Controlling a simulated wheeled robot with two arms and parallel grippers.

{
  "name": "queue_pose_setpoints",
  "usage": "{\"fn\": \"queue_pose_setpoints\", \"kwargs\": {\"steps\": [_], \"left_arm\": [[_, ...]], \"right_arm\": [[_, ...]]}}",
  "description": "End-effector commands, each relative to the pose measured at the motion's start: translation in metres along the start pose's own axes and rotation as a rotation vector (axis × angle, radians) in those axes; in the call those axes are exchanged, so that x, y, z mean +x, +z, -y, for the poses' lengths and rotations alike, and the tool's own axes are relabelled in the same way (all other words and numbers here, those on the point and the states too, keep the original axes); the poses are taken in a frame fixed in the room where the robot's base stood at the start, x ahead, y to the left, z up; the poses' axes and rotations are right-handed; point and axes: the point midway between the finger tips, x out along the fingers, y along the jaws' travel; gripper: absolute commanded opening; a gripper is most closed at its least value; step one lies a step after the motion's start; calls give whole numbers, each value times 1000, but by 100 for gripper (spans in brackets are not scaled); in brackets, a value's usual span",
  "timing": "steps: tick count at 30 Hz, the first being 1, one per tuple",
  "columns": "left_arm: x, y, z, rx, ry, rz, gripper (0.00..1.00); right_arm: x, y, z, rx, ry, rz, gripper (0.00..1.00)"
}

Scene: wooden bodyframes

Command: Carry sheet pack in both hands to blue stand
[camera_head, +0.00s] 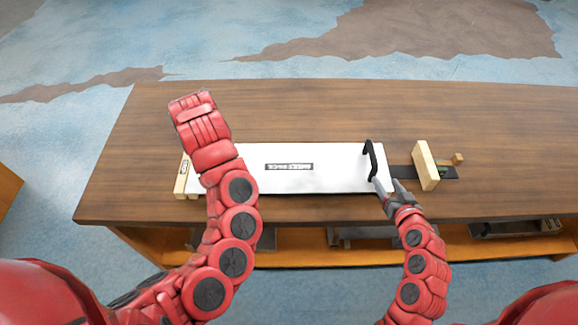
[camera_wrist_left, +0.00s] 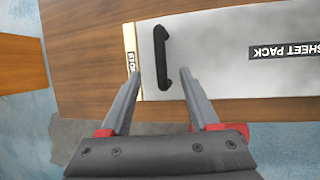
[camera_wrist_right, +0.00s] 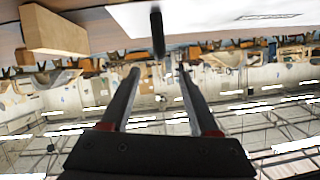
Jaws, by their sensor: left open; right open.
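The sheet pack (camera_head: 335,178) is a long white slab with a dark label, lying flat on the wooden table. It has a black handle at each end; the right handle (camera_head: 371,160) shows in the head view, and the left handle (camera_wrist_left: 162,58) shows in the left wrist view. My right gripper (camera_head: 386,184) is open, just in front of the right handle, which appears between and beyond its fingers in the right wrist view. My left gripper (camera_wrist_left: 158,72) is open, its fingertips on either side of the handle's lower end. In the head view my left arm hides that handle. No blue stand is visible.
The wooden table (camera_head: 300,110) has clear room behind the pack. A narrow labelled wooden strip (camera_head: 182,178) borders the pack's left end.

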Motion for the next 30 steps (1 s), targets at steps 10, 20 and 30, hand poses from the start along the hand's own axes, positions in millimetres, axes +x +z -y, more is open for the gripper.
{"fn": "queue_pose_setpoints", "kwargs": {"steps": [10,20,30], "left_arm": [[67,-1,0,5,1,-4,62],[124,0,-1,5,4,0,62],[145,0,0,1,2,1,62]], "right_arm": [[67,-1,0,0,-2,-1,62],[125,-2,0,0,0,-3,62],[146,-2,0,0,0,-2,62]]}}
